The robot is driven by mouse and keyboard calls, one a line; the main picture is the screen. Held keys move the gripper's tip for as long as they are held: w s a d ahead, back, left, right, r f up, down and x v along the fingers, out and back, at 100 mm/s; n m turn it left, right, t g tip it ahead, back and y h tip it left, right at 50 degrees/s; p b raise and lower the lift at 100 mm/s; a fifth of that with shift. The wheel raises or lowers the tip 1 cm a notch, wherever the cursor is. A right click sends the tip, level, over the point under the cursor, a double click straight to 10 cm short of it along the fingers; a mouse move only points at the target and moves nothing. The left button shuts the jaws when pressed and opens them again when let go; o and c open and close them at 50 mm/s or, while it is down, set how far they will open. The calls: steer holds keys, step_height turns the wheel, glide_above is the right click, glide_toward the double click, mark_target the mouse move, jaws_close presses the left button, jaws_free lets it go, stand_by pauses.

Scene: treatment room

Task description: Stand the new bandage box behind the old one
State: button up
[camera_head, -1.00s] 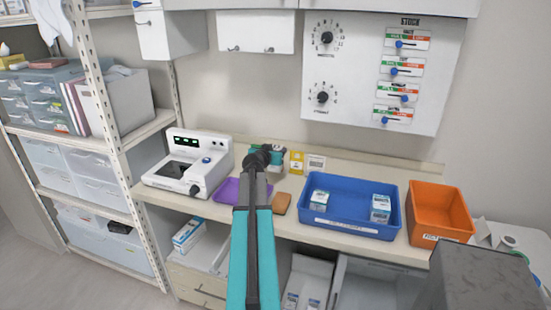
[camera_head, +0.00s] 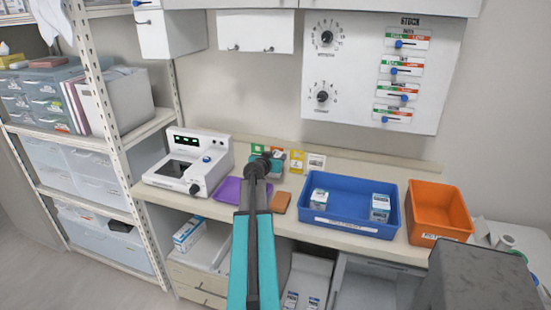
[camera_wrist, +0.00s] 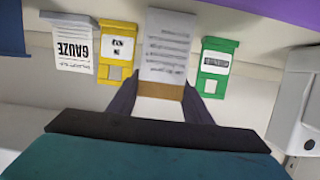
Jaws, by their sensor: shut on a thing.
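My gripper (camera_wrist: 161,86) is shut on a white thing with a brown band (camera_wrist: 160,92), low in front of the wall. Printed white paper or a printed face (camera_wrist: 167,45) shows just beyond it; I cannot tell whether they are one piece. In the head view my gripper (camera_head: 272,168) is mostly hidden behind my arm, at the back of the counter. In the blue tray (camera_head: 345,222) stand two small white-and-blue boxes, one on the left (camera_head: 319,199) and one on the right (camera_head: 380,208). I cannot tell which is new or old.
A green card (camera_wrist: 213,68), a yellow card (camera_wrist: 117,50) and a GAUZE card (camera_wrist: 73,45) line the back. A white device (camera_head: 190,160), purple tray (camera_head: 228,190), brown block (camera_head: 281,202) and orange bin (camera_head: 440,212) stand on the counter (camera_head: 160,200). Wall cabinets (camera_head: 385,60) hang above.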

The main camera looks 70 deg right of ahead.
steer(key=o, duration=1.1)
steer(key=shift+r+p, duration=0.2)
steer(key=shift+p, duration=0.15)
steer(key=shift+a+b, duration=0.3)
steer(key=shift+a, duration=0.35)
steer(key=b+v, duration=0.2)
steer(key=v, duration=0.8)
steer(key=shift+a+r+b, duration=0.25)
steer(key=shift+a+b, duration=0.05)
steer(key=shift+b, duration=0.05)
steer(key=shift+s, duration=0.1)
